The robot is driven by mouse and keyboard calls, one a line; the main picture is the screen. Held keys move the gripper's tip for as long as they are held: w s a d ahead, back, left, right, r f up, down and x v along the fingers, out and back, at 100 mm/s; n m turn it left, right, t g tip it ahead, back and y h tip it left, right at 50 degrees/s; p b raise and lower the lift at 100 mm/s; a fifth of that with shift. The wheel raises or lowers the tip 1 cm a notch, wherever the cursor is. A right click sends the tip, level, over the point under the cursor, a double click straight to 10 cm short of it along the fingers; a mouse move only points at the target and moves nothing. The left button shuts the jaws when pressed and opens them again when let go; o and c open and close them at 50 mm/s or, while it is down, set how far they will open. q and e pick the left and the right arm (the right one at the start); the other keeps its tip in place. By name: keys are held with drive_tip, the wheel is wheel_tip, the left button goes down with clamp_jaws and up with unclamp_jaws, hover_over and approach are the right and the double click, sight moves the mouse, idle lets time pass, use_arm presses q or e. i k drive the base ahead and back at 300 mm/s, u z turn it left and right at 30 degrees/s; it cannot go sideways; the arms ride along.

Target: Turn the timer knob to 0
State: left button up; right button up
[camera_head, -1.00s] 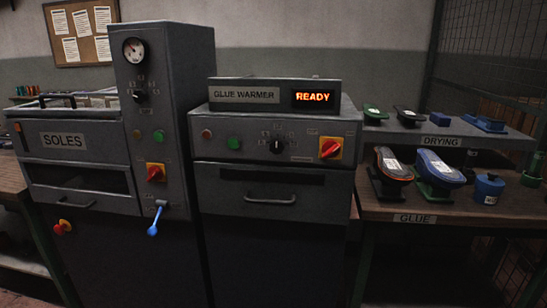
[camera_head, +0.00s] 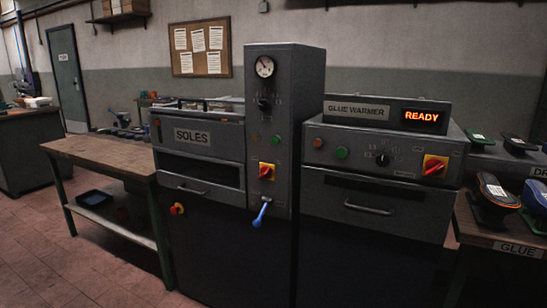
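Two black knobs with small scale marks around them are in view; their labels are too small to read, so I cannot tell which is the timer. One knob (camera_head: 265,103) is on the tall column of the SOLES machine (camera_head: 180,200), below a round white gauge (camera_head: 265,66). The other knob (camera_head: 383,160) is on the front panel of the GLUE WARMER (camera_head: 375,233), between a green button (camera_head: 341,153) and a red and yellow switch (camera_head: 434,166). I cannot read either knob's setting. Neither of my grippers is in view.
A blue-handled lever (camera_head: 260,215) sticks out from the column. The lit display (camera_head: 422,116) reads READY. A wooden workbench (camera_head: 105,152) stands left of the machines, a GLUE shelf (camera_head: 515,246) right. The tiled floor (camera_head: 60,270) at front left is clear.

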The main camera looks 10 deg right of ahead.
sight(382, 160)
drive_tip(key=u, duration=0.95)
drive_tip(key=i, duration=1.8)
drive_tip(key=z, duration=0.6)
